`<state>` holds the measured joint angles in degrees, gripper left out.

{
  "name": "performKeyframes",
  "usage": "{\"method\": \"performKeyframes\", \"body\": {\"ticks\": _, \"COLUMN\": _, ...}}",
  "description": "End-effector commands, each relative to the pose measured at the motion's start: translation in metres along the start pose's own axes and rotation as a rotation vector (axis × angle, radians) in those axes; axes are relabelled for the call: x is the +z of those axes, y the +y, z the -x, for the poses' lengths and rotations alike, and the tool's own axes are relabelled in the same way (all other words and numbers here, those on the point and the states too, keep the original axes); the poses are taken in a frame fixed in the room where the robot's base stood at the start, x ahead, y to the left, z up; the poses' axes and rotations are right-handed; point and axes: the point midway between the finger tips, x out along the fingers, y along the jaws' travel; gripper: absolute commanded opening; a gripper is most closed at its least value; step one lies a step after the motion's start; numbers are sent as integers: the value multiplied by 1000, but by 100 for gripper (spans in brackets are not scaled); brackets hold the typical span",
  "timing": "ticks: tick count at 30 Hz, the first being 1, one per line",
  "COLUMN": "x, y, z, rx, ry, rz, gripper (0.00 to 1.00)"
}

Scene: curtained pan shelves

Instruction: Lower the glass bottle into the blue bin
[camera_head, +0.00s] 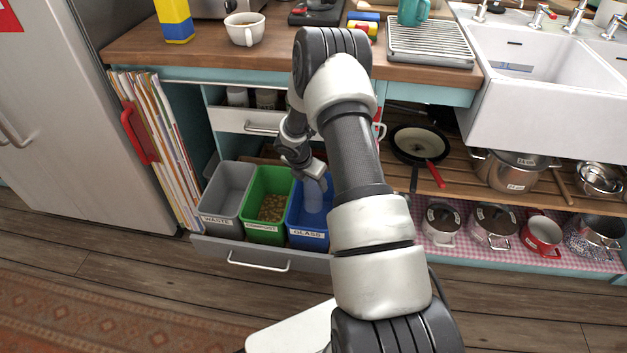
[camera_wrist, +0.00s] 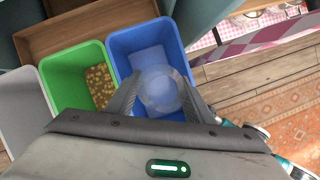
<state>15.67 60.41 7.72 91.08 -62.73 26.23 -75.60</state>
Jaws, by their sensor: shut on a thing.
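The glass bottle (camera_wrist: 159,88) is pale and see-through, seen end-on between my fingers in the wrist view. It also shows in the head view (camera_head: 313,196) as a bluish upright shape at the blue bin. My gripper (camera_wrist: 160,98) is shut on the bottle, above the bin. In the head view my gripper (camera_head: 315,172) is partly covered by my arm. The blue bin (camera_wrist: 122,42), labelled GLASS, stands in the open drawer; its front also shows in the head view (camera_head: 294,228). How far the bottle's lower end reaches into the bin is hard to tell.
The green compost bin (camera_head: 247,206) with brown bits stands left of the blue bin, and the grey waste bin (camera_head: 212,192) left of that. The drawer front (camera_head: 240,256) sticks out over the wooden floor. Shelves with pots (camera_head: 492,226) lie to the right.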

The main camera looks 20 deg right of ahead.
Motion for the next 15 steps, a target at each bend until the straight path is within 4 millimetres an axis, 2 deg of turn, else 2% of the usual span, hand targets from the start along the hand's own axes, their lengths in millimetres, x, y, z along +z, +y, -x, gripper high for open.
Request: {"method": "performKeyframes", "body": {"ticks": 15, "x": -10, "y": 1, "z": -25, "rx": 1, "ry": -1, "rz": 0, "gripper": 18}}
